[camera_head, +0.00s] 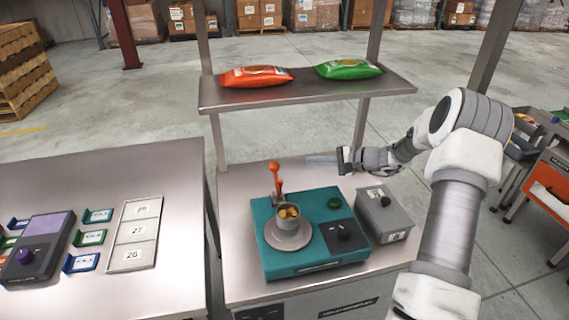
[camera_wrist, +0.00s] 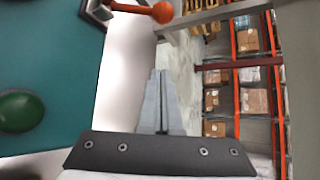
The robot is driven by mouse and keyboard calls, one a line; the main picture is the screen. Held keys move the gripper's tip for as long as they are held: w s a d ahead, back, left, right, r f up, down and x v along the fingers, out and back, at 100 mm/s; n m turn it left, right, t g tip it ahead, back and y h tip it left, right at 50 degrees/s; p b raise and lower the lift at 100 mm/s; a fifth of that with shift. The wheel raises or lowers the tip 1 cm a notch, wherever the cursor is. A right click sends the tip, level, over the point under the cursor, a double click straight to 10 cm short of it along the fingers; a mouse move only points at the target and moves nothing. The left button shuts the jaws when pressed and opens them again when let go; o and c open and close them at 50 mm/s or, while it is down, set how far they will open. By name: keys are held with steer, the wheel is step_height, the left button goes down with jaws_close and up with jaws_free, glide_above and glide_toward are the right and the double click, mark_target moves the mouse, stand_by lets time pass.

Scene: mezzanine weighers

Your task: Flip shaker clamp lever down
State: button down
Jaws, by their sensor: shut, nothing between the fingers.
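The shaker (camera_head: 315,228) is a teal box on the right-hand steel table. A round grey plate (camera_head: 288,236) on it bears a metal cup (camera_head: 289,217) with orange-yellow pieces inside. The clamp lever (camera_head: 276,178) stands upright behind the cup, with an orange ball knob on top. In the wrist view the lever's orange ball (camera_wrist: 162,12) shows at the top edge, and its lower part is partly cut off. My gripper (camera_head: 312,161) is shut and empty, to the right of the lever and apart from it, with its fingers pointing left. Its fingers also show in the wrist view (camera_wrist: 160,75).
A grey box with a black knob (camera_head: 382,213) stands right of the shaker. A shelf (camera_head: 310,90) above the table's back holds an orange bag (camera_head: 255,76) and a green bag (camera_head: 348,69). A second table (camera_head: 170,180) stands to the left, past a gap.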

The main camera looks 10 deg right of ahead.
mark_target(276, 176)
steer(key=w+a+f+p, duration=0.2)
steer(key=w+a+p, duration=0.1)
steer(key=a, duration=0.5)
steer(key=shift+a, duration=0.4)
steer(key=shift+f+b, duration=0.1)
steer(key=shift+b, duration=0.55)
steer(key=shift+b, duration=0.35)
steer(key=shift+s+r+b, duration=0.15)
steer(key=shift+r+b, duration=0.05)
steer(key=shift+b, duration=0.2)
